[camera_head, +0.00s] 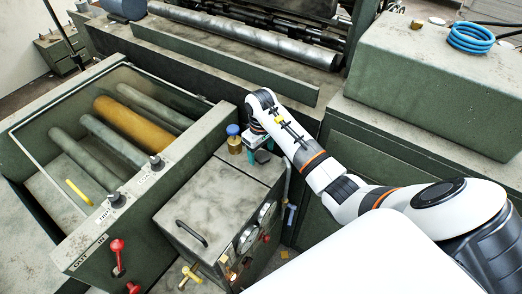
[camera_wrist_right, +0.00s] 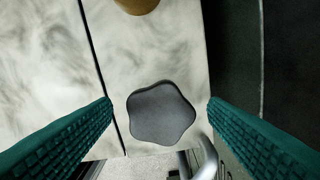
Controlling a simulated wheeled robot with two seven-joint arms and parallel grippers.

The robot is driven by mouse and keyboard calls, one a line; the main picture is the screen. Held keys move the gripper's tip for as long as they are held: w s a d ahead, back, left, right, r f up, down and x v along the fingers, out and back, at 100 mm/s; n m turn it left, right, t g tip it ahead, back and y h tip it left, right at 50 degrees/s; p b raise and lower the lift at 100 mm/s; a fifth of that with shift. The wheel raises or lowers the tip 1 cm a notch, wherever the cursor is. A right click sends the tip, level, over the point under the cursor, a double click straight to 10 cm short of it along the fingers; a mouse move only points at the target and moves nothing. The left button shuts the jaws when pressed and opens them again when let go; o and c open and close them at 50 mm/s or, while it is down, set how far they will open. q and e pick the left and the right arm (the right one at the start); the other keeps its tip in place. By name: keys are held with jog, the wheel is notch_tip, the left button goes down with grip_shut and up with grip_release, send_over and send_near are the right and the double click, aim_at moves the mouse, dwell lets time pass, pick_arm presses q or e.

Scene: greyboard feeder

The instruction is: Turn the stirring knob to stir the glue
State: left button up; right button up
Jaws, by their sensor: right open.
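The stirring knob is a dark grey, lobed knob (camera_wrist_right: 161,114), seen from above in the right wrist view. It sits near the edge of a worn, pale metal top (camera_wrist_right: 155,50). My right gripper (camera_wrist_right: 160,104) is open, its two teal ribbed fingers on either side of the knob with a gap on both sides. In the head view my right gripper (camera_head: 254,147) points down over the far end of the grey cabinet (camera_head: 205,190), and the knob there is mostly hidden by it. My left gripper is in neither view.
A brass fitting with a blue cap (camera_head: 234,140) stands close beside my right gripper. The cabinet has a black handle (camera_head: 191,233), and gauges (camera_head: 248,238) on its front. Left is an open bay with rollers (camera_head: 135,125) and red levers (camera_head: 117,256). A blue hose coil (camera_head: 470,38) lies upper right.

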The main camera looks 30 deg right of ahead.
aim_at(261, 154)
notch_tip(261, 154, up, 4)
jog(key=shift+b, duration=0.75)
notch_tip(261, 154, up, 8)
jog(key=p, duration=0.5)
jog(key=shift+f, duration=0.15)
